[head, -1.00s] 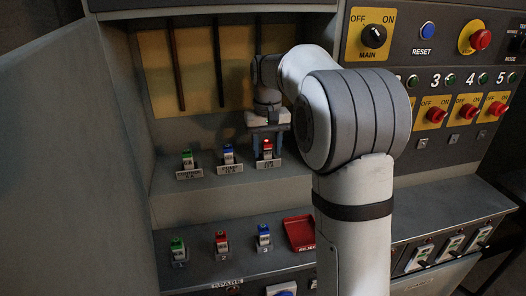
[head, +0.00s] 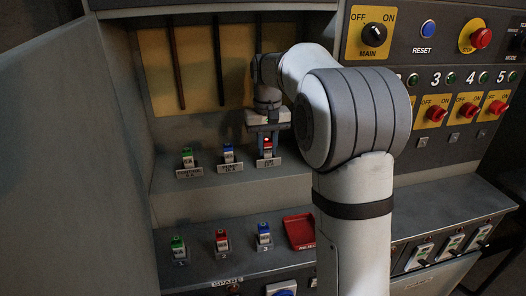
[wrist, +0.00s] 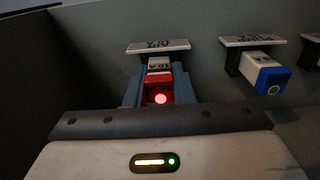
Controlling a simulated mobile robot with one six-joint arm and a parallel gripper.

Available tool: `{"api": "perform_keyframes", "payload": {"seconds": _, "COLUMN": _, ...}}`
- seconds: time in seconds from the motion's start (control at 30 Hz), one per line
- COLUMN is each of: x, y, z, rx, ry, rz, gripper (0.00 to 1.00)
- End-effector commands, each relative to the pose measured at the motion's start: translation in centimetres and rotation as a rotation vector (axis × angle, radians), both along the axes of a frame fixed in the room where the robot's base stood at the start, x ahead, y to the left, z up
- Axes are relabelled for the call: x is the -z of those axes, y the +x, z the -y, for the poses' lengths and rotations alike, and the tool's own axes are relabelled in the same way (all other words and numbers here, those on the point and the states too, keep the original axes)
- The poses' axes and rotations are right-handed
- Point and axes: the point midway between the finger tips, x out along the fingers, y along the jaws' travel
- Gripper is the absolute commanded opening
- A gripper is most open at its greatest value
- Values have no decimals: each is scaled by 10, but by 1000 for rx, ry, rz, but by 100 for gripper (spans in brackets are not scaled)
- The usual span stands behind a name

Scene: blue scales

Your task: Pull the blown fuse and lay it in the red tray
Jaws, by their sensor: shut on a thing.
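The red fuse (head: 267,144) with a lit red lamp stands at the right end of the upper row of fuses. My gripper (head: 267,140) is above it, fingers pointing down, shut on its sides. In the wrist view the red fuse (wrist: 159,90) sits between the blue-grey fingers of my gripper (wrist: 160,93), its red lamp glowing. It appears to be still in its holder, behind a white label plate (wrist: 158,45). The red tray (head: 299,230) lies on the lower shelf, right of the lower fuses, and looks empty; my arm is close to its right side.
A green fuse (head: 187,157) and a blue fuse (head: 228,154) stand left of the red one. The lower row holds green (head: 178,246), red (head: 222,240) and blue (head: 263,235) fuses. A cabinet door (head: 70,150) stands at the left; a switch panel (head: 440,70) is at the right.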

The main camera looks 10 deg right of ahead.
Motion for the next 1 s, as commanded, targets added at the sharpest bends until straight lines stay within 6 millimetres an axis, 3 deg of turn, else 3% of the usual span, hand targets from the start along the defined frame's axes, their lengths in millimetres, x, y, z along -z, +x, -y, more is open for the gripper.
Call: {"api": "perform_keyframes", "payload": {"seconds": 1.0, "x": -38, "y": 0, "z": 0, "rx": 0, "ry": 0, "rz": 0, "gripper": 0}}
